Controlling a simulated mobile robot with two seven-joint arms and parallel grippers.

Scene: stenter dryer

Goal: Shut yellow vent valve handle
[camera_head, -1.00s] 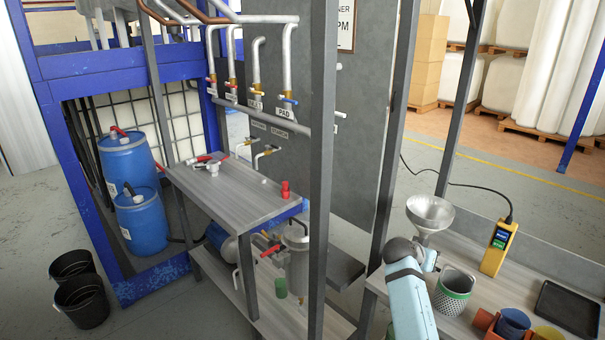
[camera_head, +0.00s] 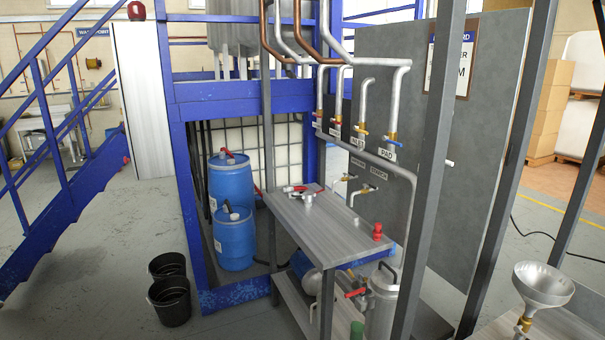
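Small brass-yellow taps (camera_head: 368,188) stick out low on the grey panel, and I cannot tell whether either has a yellow handle. Above them, valves on the vertical pipes have red handles (camera_head: 336,122) and blue handles (camera_head: 392,141). Below the bench top, a red lever (camera_head: 355,293) sits beside a metal canister (camera_head: 383,303), with a small yellowish part (camera_head: 350,273) near it, too small to identify. Neither of my grippers is in view.
A grey bench (camera_head: 320,228) stands in front of the panel, with a red fitting (camera_head: 377,231) on it. Dark posts (camera_head: 430,150) partly block the right side. Blue drums (camera_head: 235,238) and black buckets (camera_head: 170,300) stand left. The floor at left is open.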

